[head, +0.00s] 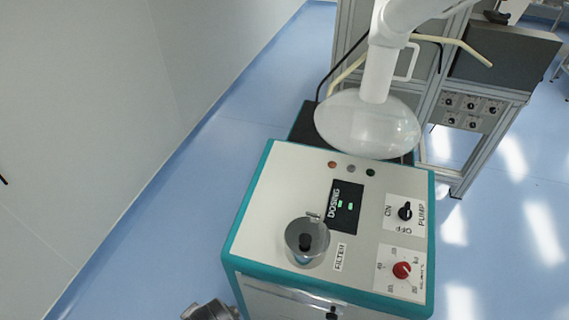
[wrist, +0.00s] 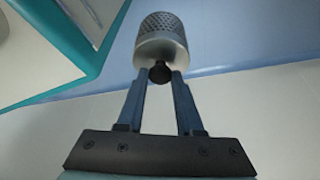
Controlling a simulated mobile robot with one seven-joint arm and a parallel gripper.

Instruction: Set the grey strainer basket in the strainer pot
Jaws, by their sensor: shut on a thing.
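The grey strainer basket (wrist: 160,38) shows in the wrist view, a metal cylinder with a perforated upper part and a plain band nearer me. My gripper (wrist: 160,77) is shut on its small black knob. The basket is in the air, with blue floor behind it. The strainer pot (head: 307,238) is a round metal vessel in the top of the console in the head view, beside the FILTER label. A dark round shape shows in its middle; I cannot tell what it is.
The white console (head: 268,190) has teal edges, a pump switch (head: 405,211) and a red dial (head: 401,270). A translucent dome (head: 367,124) on a white arm hangs over its back. A grey metal piece (head: 211,311) at the bottom edge is cut off and unclear. Floor left is clear.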

